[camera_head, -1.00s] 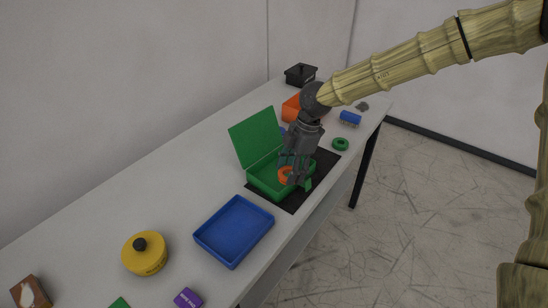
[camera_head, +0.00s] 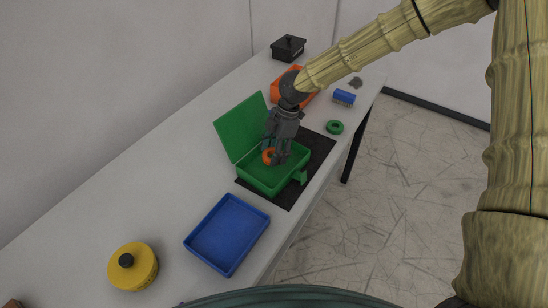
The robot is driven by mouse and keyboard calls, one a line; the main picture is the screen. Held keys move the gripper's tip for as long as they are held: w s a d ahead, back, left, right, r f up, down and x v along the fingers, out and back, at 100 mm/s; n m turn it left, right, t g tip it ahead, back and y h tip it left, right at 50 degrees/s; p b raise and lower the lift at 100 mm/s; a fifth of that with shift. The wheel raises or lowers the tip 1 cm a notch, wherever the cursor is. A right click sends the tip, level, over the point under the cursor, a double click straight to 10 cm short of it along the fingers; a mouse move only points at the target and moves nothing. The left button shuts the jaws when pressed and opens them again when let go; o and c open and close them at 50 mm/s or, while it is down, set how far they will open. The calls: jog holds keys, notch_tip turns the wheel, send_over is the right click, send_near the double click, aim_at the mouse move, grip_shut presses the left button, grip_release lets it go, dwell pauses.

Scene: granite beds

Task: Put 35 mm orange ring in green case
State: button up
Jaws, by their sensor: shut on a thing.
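The green case (camera_head: 270,187) stands on a black mat with its lid (camera_head: 240,128) raised at the back left. My gripper (camera_head: 276,158) points down into the open case and is shut on the orange ring (camera_head: 266,156). The ring shows at the left of the fingers, inside the outline of the case. The fingers hide part of the ring, and I cannot tell whether it touches the case floor.
A blue tray (camera_head: 228,236) lies in front of the case, with a yellow round container (camera_head: 133,267) to its left. A green ring (camera_head: 334,127), a blue brush-like block (camera_head: 344,97), an orange bin (camera_head: 278,95) and a black pot (camera_head: 288,47) stand farther back.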

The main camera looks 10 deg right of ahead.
aim_at(272, 168)
jog(key=shift+s+d+f+p, duration=0.1)
jog(key=shift+s+f+p, duration=0.25)
jog(key=shift+f, duration=1.15)
jog(key=shift+w+f, duration=0.15)
jog(key=shift+f, duration=0.1)
jog(key=o, duration=1.1)
jog(key=shift+f, duration=0.1)
jog(key=shift+r, duration=0.2)
jog(key=b+v, duration=0.2)
jog(key=v, duration=1)
